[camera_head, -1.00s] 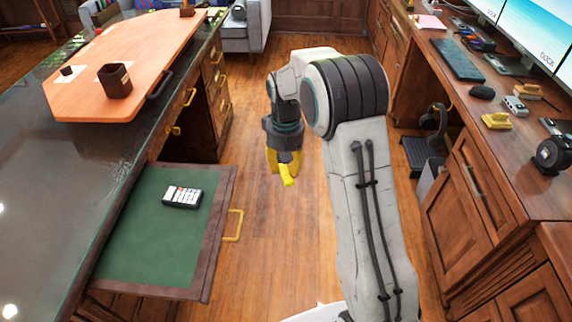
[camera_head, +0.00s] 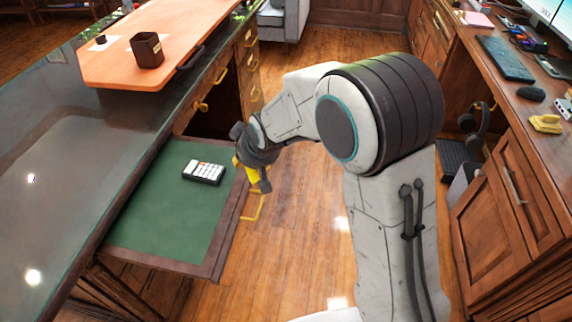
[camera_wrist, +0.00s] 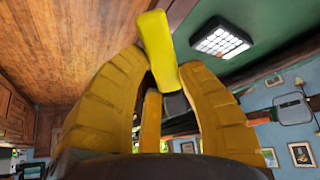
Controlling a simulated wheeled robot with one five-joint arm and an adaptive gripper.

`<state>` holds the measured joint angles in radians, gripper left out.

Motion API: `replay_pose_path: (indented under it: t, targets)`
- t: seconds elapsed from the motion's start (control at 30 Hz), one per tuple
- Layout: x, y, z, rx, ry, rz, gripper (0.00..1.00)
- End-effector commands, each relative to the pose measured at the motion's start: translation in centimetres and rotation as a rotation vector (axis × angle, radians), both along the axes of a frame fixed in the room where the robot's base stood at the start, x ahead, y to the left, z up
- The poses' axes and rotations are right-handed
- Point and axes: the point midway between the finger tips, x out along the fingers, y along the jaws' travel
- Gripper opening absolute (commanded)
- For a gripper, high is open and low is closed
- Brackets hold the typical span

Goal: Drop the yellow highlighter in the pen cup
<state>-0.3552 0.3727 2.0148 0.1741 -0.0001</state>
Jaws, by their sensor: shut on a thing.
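The yellow highlighter (camera_wrist: 158,50) is held between the tips of my gripper (camera_wrist: 152,88) in the wrist view, sticking out beyond them at a slight tilt. In the head view, my gripper (camera_head: 250,178) is beside the right edge of the open drawer, pointing down; its fingers and the highlighter blur together there. The pen cup, a dark brown square holder (camera_head: 147,52), stands upright on the orange-brown desk mat (camera_head: 205,22), up and left of my gripper and well apart from it. The inside of the cup is hard to see.
An open drawer (camera_head: 160,225) with green lining holds a white-and-black calculator (camera_head: 203,172), also in the wrist view (camera_wrist: 220,41). A glossy dark counter (camera_head: 60,180) lies left. A desk (camera_head: 510,110) with keyboard stands right. Wood floor (camera_head: 290,230) lies between.

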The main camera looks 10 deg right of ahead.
Motion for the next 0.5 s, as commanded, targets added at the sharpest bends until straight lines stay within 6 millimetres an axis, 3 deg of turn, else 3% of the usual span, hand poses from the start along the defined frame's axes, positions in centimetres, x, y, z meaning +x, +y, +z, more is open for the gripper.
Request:
replay_pose_path:
  t: [0.13,0.27,0.5]
  targets:
    - [2.6,4.6,1.3,0.049,-0.122,0.064,0.12]
    - [5.6,8.2,4.0,0.097,-0.225,0.1,0.12]
    - [11.3,12.2,11.6,0.175,-0.399,0.115,0.12]
